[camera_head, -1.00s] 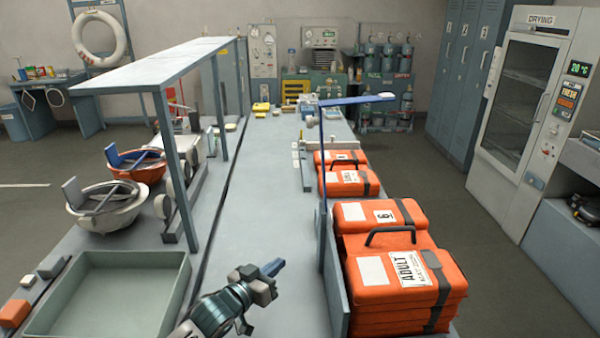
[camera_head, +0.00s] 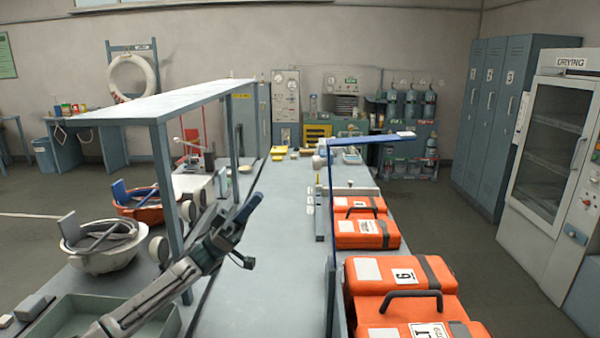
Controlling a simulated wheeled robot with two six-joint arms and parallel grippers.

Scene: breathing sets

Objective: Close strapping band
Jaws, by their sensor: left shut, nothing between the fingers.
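Dark grey strapping bands cross the lids of the orange cases. One band (camera_head: 437,275) lies over the near case (camera_head: 366,305), which has a black handle and a "6" label. Another band (camera_head: 385,232) lies on the smaller case (camera_head: 352,229) behind it. I cannot tell whether any band is fastened. My left gripper (camera_head: 250,207) is shut and empty, raised above the bench left of the cases and apart from them. The lower part of the near case is cut off by the frame. My right gripper is out of view.
A blue post and arm (camera_head: 331,200) stands between my left gripper and the cases. A shelf frame (camera_head: 160,100) stands over the bench's left side, near two bowls (camera_head: 98,262) and a green tray (camera_head: 160,328). The bench middle (camera_head: 285,230) is clear.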

